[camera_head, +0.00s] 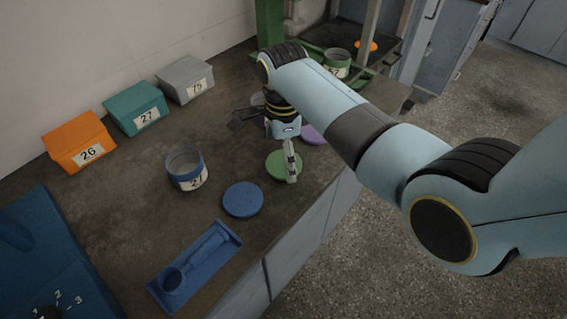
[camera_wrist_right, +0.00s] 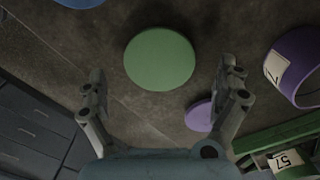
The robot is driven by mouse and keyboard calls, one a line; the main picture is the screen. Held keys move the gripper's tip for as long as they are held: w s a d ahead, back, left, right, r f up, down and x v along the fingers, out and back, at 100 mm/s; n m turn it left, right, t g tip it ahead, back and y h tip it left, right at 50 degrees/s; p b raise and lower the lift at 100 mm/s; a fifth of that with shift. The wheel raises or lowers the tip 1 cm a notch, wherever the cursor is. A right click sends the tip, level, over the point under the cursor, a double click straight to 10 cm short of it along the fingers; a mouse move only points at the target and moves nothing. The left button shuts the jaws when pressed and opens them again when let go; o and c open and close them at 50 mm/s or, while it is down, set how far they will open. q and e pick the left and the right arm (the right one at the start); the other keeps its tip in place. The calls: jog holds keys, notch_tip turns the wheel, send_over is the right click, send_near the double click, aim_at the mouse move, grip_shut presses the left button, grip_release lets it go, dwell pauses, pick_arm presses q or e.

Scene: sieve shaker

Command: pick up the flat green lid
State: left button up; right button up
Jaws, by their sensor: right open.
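The flat green lid (camera_head: 278,166) is a round disc lying flat on the dark bench top near its front edge. My left gripper does not show.
A blue lid (camera_head: 243,200) lies left of the green one, and a purple lid (camera_head: 312,135) beyond it. A purple ring (camera_wrist_right: 294,66) lies right.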

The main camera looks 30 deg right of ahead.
aim_at(284, 165)
notch_tip(284, 165, down, 2)
jog(key=shift+f, duration=0.25)
jog(key=c, duration=0.9)
